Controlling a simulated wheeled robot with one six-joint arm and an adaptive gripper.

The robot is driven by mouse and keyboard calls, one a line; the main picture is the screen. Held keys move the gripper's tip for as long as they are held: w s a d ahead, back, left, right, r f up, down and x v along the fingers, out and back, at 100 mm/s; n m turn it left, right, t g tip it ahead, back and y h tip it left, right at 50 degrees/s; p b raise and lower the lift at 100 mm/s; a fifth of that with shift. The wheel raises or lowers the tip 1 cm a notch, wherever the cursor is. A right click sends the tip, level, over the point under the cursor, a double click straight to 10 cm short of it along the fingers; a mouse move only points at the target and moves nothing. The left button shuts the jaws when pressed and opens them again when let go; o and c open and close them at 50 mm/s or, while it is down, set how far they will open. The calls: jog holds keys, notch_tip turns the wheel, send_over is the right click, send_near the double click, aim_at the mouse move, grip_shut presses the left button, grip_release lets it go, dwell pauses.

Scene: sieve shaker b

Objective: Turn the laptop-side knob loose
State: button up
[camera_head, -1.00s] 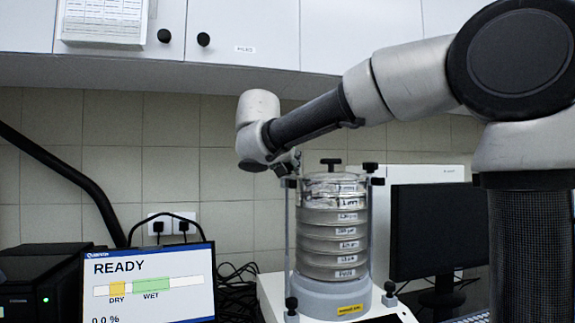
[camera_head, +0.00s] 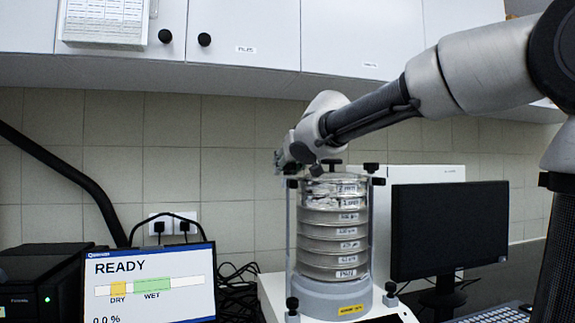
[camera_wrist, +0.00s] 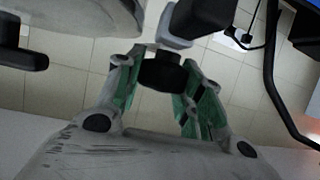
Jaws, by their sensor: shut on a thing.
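The sieve shaker with its stacked sieves (camera_head: 333,232) stands upright in the head view, between the screen reading READY (camera_head: 150,285) and the black monitor. The laptop-side knob is on top of the left rod, on the side of that screen. My gripper (camera_head: 284,163) is at the top of that rod. In the wrist view, my gripper (camera_wrist: 160,85) has its green-padded fingers on both sides of the black laptop-side knob (camera_wrist: 162,72) and is shut on it. In the head view, my wrist partly hides the knob and the fingers are small.
The other top knob (camera_head: 371,167) sits on the right rod. A black central knob (camera_head: 331,162) tops the sieve lid, close to my wrist. The black monitor (camera_head: 448,230) stands right. Wall cupboards (camera_head: 240,40) hang above my arm. A black bent arm (camera_head: 75,180) rises at left.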

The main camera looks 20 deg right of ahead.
dwell(0.5)
jog(key=o, duration=1)
jog(key=v, duration=1.2)
